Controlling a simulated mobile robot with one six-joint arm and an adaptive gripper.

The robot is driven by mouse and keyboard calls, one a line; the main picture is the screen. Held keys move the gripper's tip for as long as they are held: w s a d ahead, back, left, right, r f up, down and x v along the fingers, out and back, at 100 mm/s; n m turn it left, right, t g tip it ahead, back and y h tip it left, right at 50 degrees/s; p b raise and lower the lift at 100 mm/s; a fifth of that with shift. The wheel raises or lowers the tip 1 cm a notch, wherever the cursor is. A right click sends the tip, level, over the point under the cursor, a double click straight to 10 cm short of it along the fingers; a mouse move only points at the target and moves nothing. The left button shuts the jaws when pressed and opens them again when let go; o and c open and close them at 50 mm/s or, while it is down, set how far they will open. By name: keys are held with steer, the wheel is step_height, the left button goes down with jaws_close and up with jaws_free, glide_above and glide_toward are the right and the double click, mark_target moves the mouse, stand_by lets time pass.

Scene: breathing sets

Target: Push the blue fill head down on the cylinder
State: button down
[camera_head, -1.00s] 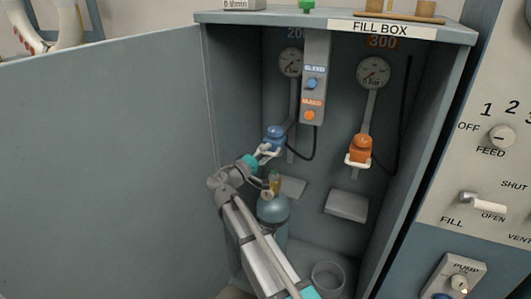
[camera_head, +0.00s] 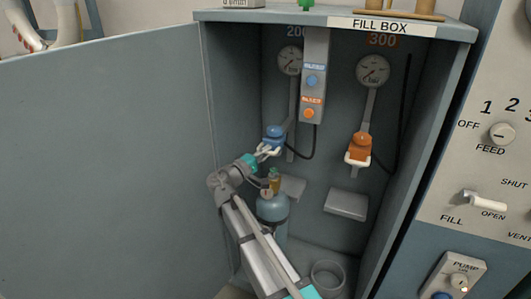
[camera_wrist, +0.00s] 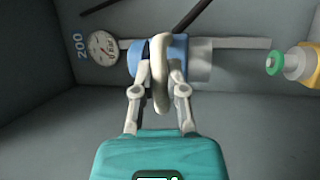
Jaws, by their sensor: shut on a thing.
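The blue fill head (camera_head: 274,132) hangs on the left rail inside the fill box, under the 200 gauge. It also shows in the wrist view (camera_wrist: 179,49), with a pale loop handle (camera_wrist: 160,75) in front. My gripper (camera_head: 267,151) is shut on this handle; its two fingers sit either side of the loop in the wrist view (camera_wrist: 161,84). The blue-grey cylinder (camera_head: 272,208) stands upright below, with a brass valve (camera_head: 274,178) on top. A clear gap separates head and valve. In the wrist view the valve's green opening (camera_wrist: 274,63) is at the right.
An orange fill head (camera_head: 359,147) hangs on the right rail under the 300 gauge (camera_head: 373,70). A grey bleed panel (camera_head: 313,85) is between the rails. An open door (camera_head: 110,170) stands left. An empty round holder (camera_head: 328,276) is on the floor at right.

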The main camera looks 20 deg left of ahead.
step_height(320, 180, down, 10)
steer(key=b, duration=0.9)
steer(key=shift+s+r, duration=0.1)
steer(key=c, duration=0.7)
jaws_free()
steer(key=shift+o, duration=0.2)
steer(key=shift+r, duration=0.2)
